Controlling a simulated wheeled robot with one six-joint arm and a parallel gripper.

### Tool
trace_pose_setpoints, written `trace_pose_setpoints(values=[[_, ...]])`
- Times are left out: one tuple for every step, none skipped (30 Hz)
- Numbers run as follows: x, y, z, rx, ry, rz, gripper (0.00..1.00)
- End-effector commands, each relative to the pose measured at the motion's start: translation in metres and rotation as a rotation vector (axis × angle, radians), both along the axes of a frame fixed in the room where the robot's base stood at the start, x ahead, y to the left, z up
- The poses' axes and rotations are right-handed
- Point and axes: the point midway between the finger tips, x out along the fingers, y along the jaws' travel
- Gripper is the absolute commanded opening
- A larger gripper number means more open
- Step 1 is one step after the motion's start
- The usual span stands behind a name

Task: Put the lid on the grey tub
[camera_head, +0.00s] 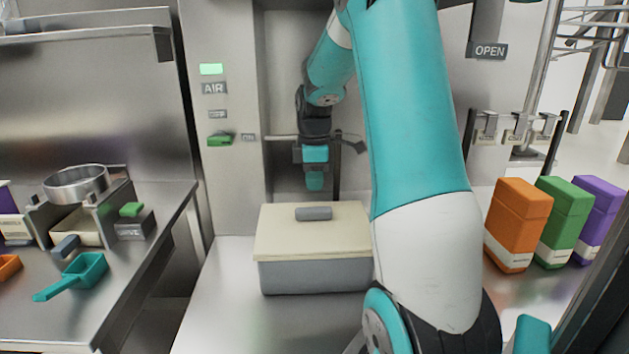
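The grey tub (312,277) stands on the steel counter in the middle of the head view. The cream lid (285,235) lies on top of it, looks level, and covers the visible part of its opening. A grey handle (314,214) sits on the lid toward its far side. My gripper (314,183) points down above and apparently behind the handle, with a visible gap between them. Only one teal fingertip shows clearly, so the finger opening is hidden. The right ends of the lid and tub are hidden by my arm.
Orange (517,225), green (563,222) and purple (598,219) boxes stand on the right. A left worktop holds a teal scoop (85,270) and a round metal pan (76,184). A recessed steel cabinet is behind the tub. The counter (230,315) in front of the tub is bare.

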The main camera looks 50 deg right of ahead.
Motion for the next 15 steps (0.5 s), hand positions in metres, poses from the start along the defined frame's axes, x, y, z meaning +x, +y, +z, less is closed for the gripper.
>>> trace_pose_setpoints(values=[[0.0004,0.0002,0.0059,-0.002,-0.003,0.001,0.0],[0.0004,0.0002,0.006,-0.002,-0.003,0.001,0.0],[0.0004,0.0002,0.0061,-0.002,-0.003,0.001,0.0],[0.0005,0.0002,0.0061,-0.002,-0.003,0.001,0.0],[0.0004,0.0002,0.0062,-0.002,-0.003,0.001,0.0],[0.0004,0.0002,0.0063,-0.002,-0.003,0.001,0.0],[0.0005,0.0003,0.0063,-0.002,-0.003,0.001,0.0],[0.0005,0.0003,0.0064,-0.002,-0.003,0.001,0.0],[0.0006,0.0002,0.0064,-0.002,-0.003,0.001,0.0],[0.0005,0.0003,0.0062,-0.002,-0.003,0.001,0.0],[0.0005,0.0003,0.0059,-0.002,-0.003,0.001,0.0],[0.0005,0.0003,0.0051,-0.002,-0.003,0.001,0.0],[0.0005,0.0003,0.0042,-0.002,-0.003,0.001,0.0],[0.0005,0.0003,0.0032,-0.002,-0.003,0.001,0.0],[0.0005,0.0004,0.0016,-0.002,-0.003,0.001,0.0]])
